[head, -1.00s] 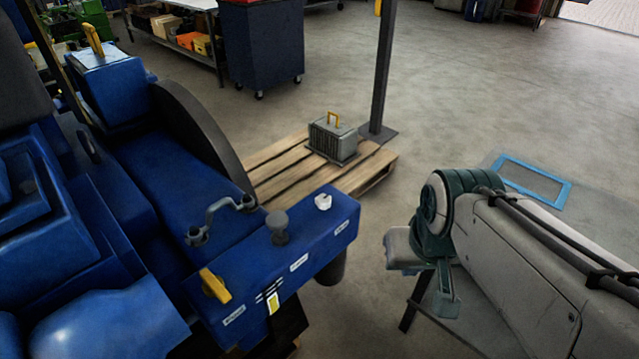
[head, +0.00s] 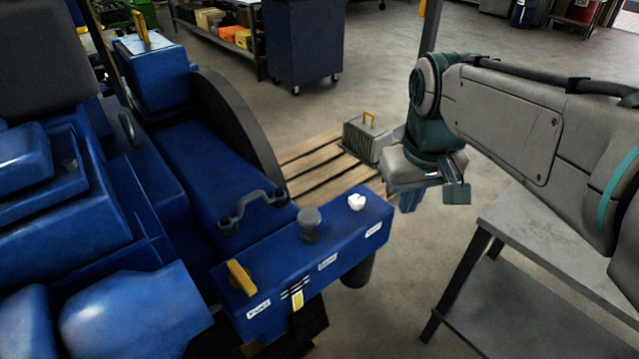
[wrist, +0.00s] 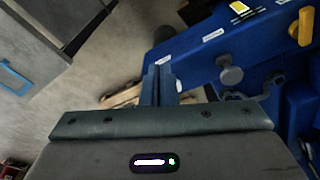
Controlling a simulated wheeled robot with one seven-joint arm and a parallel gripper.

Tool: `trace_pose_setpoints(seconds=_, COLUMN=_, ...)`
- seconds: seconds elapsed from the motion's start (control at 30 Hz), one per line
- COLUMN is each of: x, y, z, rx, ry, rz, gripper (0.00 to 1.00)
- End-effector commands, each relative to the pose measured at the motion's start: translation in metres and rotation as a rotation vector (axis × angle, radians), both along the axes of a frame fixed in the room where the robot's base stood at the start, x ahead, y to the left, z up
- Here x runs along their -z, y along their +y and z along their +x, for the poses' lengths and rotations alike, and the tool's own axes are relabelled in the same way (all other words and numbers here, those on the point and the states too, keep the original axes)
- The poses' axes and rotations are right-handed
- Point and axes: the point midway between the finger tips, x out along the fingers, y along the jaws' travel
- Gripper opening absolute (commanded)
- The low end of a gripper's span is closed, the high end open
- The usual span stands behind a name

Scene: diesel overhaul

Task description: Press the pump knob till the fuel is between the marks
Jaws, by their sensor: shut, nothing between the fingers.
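A grey mushroom-shaped knob (head: 310,223) stands upright on the blue panel box (head: 345,240), and it also shows in the wrist view (wrist: 231,76). A yellow lever (head: 241,278) is to its left and a small white knob (head: 356,202) to its right. On the box's front face is a small gauge with a yellow strip (head: 298,300) and dark marks beside it; the level against the marks is too small to read. My gripper (head: 410,202) is to the right of the box, apart from it, its fingers pointing down. In the wrist view the blue fingers (wrist: 158,72) are together and empty.
A grey bar handle (head: 250,205) rises behind the grey knob. A grey table (head: 550,245) stands at the right below my arm. A wooden pallet (head: 320,165) with a grey box (head: 367,140) lies behind the panel. A dark post stands beyond.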

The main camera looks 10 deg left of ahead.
Motion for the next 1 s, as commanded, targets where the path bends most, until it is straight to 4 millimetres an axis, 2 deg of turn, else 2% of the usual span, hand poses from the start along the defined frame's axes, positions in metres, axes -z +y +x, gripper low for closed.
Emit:
trace_pose_setpoints(seconds=0.03, x=-0.006, y=0.024, z=0.015, rx=-0.072, ry=0.022, rz=-0.008, gripper=0.0)
trace_pose_setpoints(seconds=0.2, x=-0.026, y=0.095, z=0.042, rx=-0.278, ry=0.085, rz=-0.029, gripper=0.0)
trace_pose_setpoints(seconds=0.3, x=-0.034, y=0.128, z=0.05, rx=-0.371, ry=0.113, rz=-0.035, gripper=0.0)
trace_pose_setpoints(seconds=0.4, x=-0.038, y=0.151, z=0.054, rx=-0.434, ry=0.134, rz=-0.039, gripper=0.0)
trace_pose_setpoints(seconds=0.6, x=-0.041, y=0.17, z=0.055, rx=-0.486, ry=0.15, rz=-0.041, gripper=0.0)
trace_pose_setpoints(seconds=1.0, x=-0.038, y=0.169, z=0.055, rx=-0.485, ry=0.151, rz=-0.041, gripper=0.0)
